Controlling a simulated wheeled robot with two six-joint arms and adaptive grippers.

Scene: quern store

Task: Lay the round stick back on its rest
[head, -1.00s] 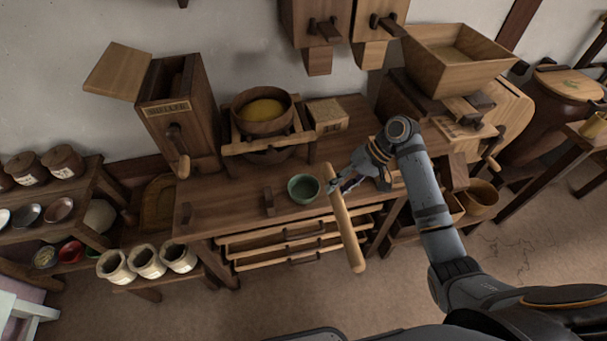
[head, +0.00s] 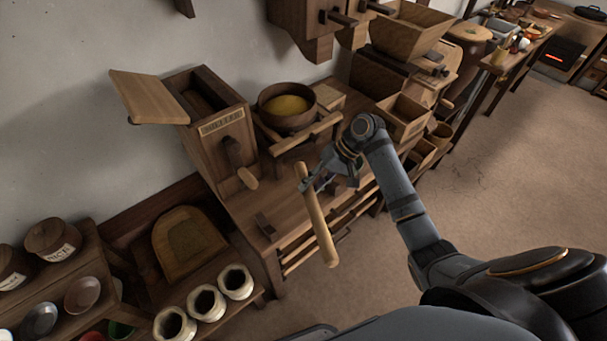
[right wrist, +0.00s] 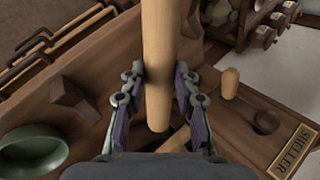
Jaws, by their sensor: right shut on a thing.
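The round stick (head: 319,225) is a long pale wooden rod. My right gripper (head: 308,184) is shut on it near its upper end and holds it tilted, in front of the workbench (head: 240,203). In the right wrist view the stick (right wrist: 157,40) passes between the two fingers (right wrist: 158,85), with its rounded end just past them. A small dark notched block (head: 265,226), perhaps part of the rest, stands on the bench to the left of the stick. It also shows in the right wrist view (right wrist: 75,97). My left gripper is out of view.
A box labelled SHELLER (head: 222,145) with an open lid stands at the back left. A green bowl (right wrist: 32,150) is on the bench in the right wrist view. Pale jars (head: 205,302) stand on a low shelf. Floor is clear at right.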

